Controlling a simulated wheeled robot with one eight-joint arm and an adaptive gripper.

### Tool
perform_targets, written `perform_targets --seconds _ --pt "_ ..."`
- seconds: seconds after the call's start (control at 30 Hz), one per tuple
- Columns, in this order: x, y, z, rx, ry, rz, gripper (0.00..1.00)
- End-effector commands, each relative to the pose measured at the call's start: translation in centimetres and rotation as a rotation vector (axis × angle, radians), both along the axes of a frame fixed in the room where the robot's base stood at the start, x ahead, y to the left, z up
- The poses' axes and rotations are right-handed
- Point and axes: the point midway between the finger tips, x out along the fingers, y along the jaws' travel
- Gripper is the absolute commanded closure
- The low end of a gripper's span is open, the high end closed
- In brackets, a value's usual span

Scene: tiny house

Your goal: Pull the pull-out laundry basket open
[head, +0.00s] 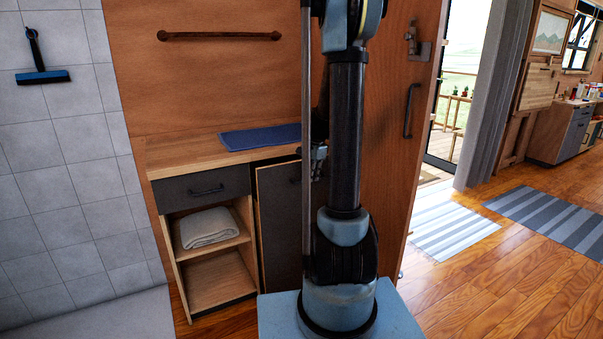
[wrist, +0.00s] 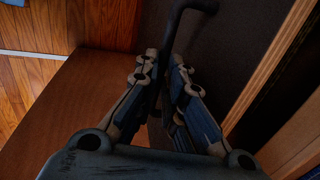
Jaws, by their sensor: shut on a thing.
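The pull-out laundry basket's dark front panel (head: 279,222) has a light wood edge and stands right of the open shelves, under the counter. My arm hides its right part. In the wrist view the dark front (wrist: 235,45) fills the upper middle, with its light edge at right. A dark bar handle (wrist: 192,5) runs down from the top between my fingers. My gripper (wrist: 166,75) is shut on this handle; the exact contact is partly hidden. In the head view my gripper (head: 319,155) shows only partly, beside my arm's column at the panel's upper part.
A drawer (head: 205,188) with a dark front sits above open shelves holding a folded towel (head: 209,227). A blue mat (head: 260,137) lies on the counter (head: 185,152). A wooden door (head: 395,130) stands close on the right. Wood floor (head: 480,270) is open farther right.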

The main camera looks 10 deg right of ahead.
Motion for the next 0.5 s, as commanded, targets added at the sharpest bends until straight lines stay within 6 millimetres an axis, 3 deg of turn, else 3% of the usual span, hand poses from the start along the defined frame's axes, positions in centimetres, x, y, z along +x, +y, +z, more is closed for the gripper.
perform_targets --seconds 0.03,0.2,0.5 --pt "-1.5 -1.1 0.0 -0.010 -0.001 -0.009 1.00" --pt "-6.1 -2.5 -0.1 -0.010 -0.001 -0.009 1.00" --pt "-13.3 -4.9 -0.1 -0.010 -0.001 -0.010 1.00"
